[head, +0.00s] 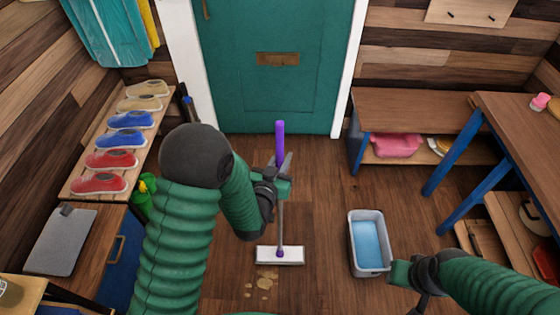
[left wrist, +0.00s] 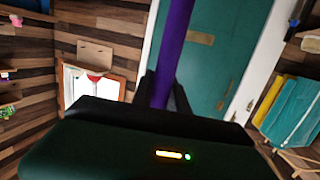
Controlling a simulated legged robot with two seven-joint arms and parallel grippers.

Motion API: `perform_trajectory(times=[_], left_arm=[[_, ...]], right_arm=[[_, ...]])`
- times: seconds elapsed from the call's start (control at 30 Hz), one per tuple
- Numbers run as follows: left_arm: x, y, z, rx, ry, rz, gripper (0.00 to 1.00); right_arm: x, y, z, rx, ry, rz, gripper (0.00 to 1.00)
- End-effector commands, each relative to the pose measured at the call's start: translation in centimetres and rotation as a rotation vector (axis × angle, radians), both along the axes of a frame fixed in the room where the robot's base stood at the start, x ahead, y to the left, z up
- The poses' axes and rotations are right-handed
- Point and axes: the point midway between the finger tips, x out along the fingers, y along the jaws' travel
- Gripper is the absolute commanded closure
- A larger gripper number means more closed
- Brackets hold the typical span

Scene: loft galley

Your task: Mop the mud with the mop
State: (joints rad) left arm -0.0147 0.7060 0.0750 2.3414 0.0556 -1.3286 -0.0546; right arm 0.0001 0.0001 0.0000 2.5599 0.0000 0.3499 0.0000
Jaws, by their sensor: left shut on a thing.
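The mop has a purple handle (head: 280,143), a grey shaft and a flat white head (head: 279,255) resting on the wooden floor. My left gripper (head: 281,175) is shut around the mop's handle, which stands nearly upright. The purple handle (left wrist: 174,50) also runs between the fingers in the left wrist view. The mud (head: 265,283) is several tan patches on the floor just in front of the mop head, on the near side. My right gripper (head: 398,275) is beside the near right corner of the bucket; its fingers are too unclear to read.
A grey bucket (head: 370,268) with blue water stands right of the mop. A teal door (head: 270,105) is behind. A shoe rack (head: 103,170) and cabinet line the left; a bench (head: 405,108) and blue-legged table (head: 525,115) stand right. Floor between is clear.

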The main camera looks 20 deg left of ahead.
Motion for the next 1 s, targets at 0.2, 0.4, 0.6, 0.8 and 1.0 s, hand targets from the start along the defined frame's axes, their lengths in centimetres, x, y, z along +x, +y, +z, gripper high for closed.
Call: perform_trajectory(times=[0.2,0.4,0.6,0.8,1.0], left_arm=[[0.1,-0.1,-0.3,0.001,0.0,-0.001,1.0],[0.2,-0.1,-2.9,0.0,0.002,-0.001,1.0],[0.2,-0.1,-4.9,0.0,0.001,-0.001,1.0],[0.2,-0.1,-4.8,0.0,0.0,-0.001,1.0],[-0.1,0.0,-5.0,0.0,0.001,0.0,1.0]], right_arm=[[0.0,0.0,-0.5,0.0,0.0,0.0,0.66],[0.0,0.0,-2.4,0.0,0.0,0.0,0.66],[0.0,0.0,-3.9,0.0,0.0,0.0,0.66],[0.0,0.0,-3.8,0.0,0.0,0.0,0.66],[0.0,0.0,-3.8,0.0,0.0,0.0,0.66]])
